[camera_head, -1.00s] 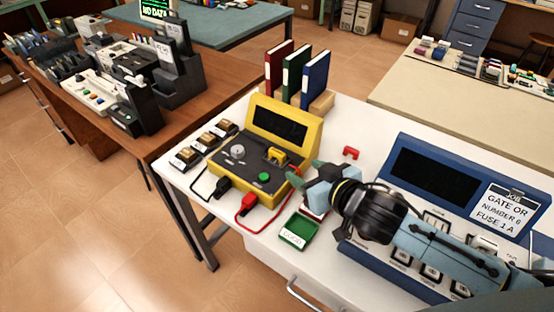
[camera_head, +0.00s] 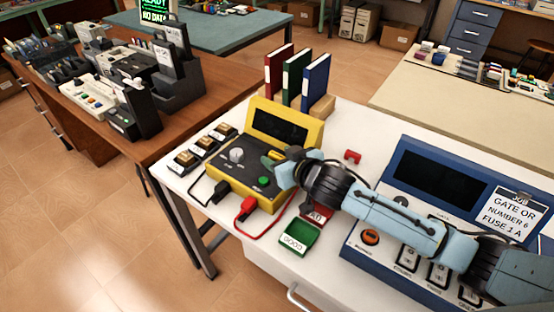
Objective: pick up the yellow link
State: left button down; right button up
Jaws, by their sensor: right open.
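The yellow link (camera_head: 277,155) sits on the dark top panel of the yellow tester (camera_head: 314,131), below its black screen, and is partly hidden by my right gripper. My right gripper (camera_head: 280,162) is open over the tester's right side, with its fingers right at the link. I cannot tell whether the link lies between the fingers or whether they touch it. My left gripper is not in view.
A red link (camera_head: 353,157) lies on the white table. A green tray (camera_head: 299,238) and a red tray (camera_head: 318,214) stand in front. The blue job box (camera_head: 395,165) is under my right arm. Binders (camera_head: 315,80) stand behind; three small blocks (camera_head: 205,147) are left.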

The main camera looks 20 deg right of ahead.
aim_at(280, 158)
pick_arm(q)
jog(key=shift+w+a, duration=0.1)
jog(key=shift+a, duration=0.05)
pick_arm(e)
grip_shut()
